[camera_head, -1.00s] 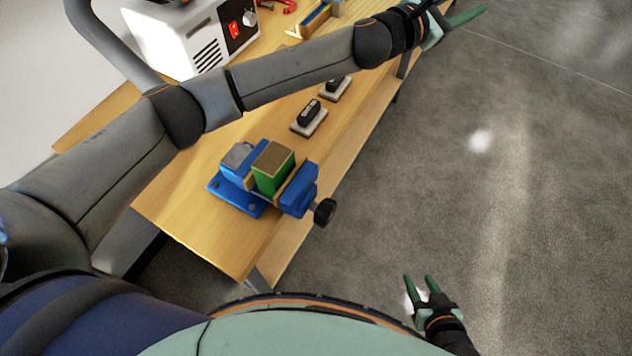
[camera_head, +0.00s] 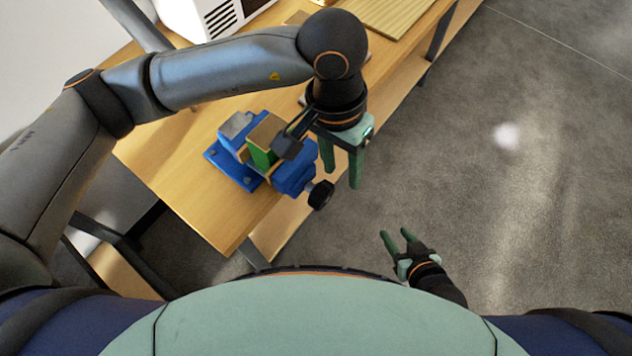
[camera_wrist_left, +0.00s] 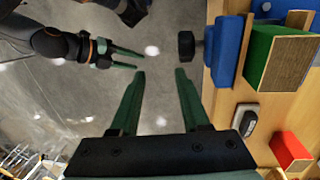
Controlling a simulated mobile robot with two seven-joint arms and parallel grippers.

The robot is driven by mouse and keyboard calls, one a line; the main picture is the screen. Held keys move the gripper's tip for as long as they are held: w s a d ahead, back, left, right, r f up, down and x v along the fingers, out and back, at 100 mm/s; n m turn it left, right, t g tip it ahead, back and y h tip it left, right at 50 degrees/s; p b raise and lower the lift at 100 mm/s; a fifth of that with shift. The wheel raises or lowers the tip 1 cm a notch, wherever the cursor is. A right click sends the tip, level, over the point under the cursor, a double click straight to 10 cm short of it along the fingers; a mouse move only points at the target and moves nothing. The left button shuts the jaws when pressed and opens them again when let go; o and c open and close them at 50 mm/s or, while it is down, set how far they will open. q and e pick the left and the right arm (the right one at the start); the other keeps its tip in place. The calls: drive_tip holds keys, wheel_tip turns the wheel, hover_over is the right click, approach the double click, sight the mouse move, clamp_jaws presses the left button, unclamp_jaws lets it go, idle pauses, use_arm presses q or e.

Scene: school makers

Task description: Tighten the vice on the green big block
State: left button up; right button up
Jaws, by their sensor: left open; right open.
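The blue vice (camera_head: 290,176) stands at the near corner of the wooden workbench. The green block (camera_head: 262,157), with a brown top, sits between its jaws; part of it is hidden by my left wrist. The vice's black knob (camera_head: 321,194) sticks out over the bench edge. In the left wrist view the knob (camera_wrist_left: 186,45) lies beyond the fingertips, with the green block (camera_wrist_left: 278,55) to the right. My left gripper (camera_head: 341,178) is open and empty, pointing down close beside the knob, apart from it. My right gripper (camera_head: 394,238) is open and empty over the floor.
The wooden bench (camera_head: 190,150) runs away to the upper right. A white machine (camera_head: 212,18) stands at its back. In the left wrist view a grey-and-black item (camera_wrist_left: 245,120) and a red block (camera_wrist_left: 289,150) lie on the bench. The floor on the right is clear.

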sight(323, 187)
use_arm(q)
drive_tip(key=shift+t+y, duration=0.6)
drive_tip(key=shift+y, duration=0.1)
drive_tip(key=a+f, duration=0.1)
drive_tip(key=f, duration=0.3)
drive_tip(key=w+f+p, duration=0.1)
drive_tip(key=f, duration=0.3)
drive_tip(key=a+f, duration=0.1)
drive_tip(key=f, duration=0.3)
drive_tip(key=shift+w+a+f, duration=0.25)
drive_tip(key=shift+a+f, duration=0.1)
clamp_jaws()
